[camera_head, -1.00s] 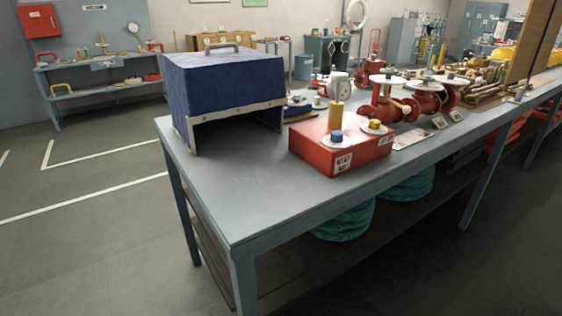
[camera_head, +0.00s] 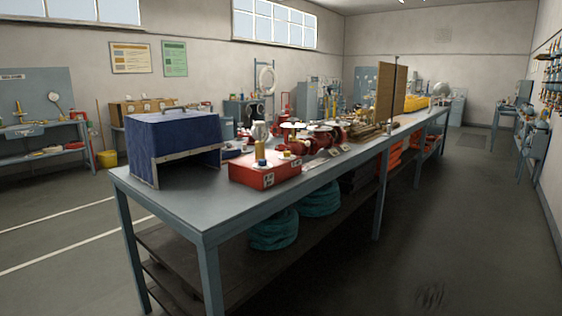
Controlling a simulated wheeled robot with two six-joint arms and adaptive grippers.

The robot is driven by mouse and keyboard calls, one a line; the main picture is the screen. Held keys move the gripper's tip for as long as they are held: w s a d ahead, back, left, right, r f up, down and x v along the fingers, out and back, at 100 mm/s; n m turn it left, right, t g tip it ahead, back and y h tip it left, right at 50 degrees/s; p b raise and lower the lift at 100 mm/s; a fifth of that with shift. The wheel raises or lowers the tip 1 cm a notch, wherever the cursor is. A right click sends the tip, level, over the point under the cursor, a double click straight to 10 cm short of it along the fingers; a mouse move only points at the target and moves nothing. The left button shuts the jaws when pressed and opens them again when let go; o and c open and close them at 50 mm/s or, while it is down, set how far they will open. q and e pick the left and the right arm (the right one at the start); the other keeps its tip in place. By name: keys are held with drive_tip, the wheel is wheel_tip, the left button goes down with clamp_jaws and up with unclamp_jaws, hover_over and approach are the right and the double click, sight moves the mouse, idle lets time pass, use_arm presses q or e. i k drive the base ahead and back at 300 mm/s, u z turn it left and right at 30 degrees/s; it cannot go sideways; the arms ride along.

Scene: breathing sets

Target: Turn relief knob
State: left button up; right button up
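A red box (camera_head: 252,177) sits on the long grey-blue workbench (camera_head: 200,207). Small knobs stand on its top: a blue knob (camera_head: 261,162) near the front and a yellow knob (camera_head: 286,154) on a pale disc at the right. A brass-coloured post with a grey-white head (camera_head: 259,131) rises behind the blue knob. I cannot tell which knob is the relief knob, as the labels are too small to read. Neither of my grippers shows in this view.
A blue hood-like cover (camera_head: 175,137) with a top handle stands left of the red box. Red valves (camera_head: 318,138) stand behind it to the right. The bench's near corner is bare. Teal coils (camera_head: 273,229) lie below. Open floor (camera_head: 445,230) runs along the right.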

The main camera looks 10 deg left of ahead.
sight(262, 163)
drive_tip(key=z, duration=0.8)
drive_tip(key=i, duration=1.6)
drive_tip(key=u, duration=0.45)
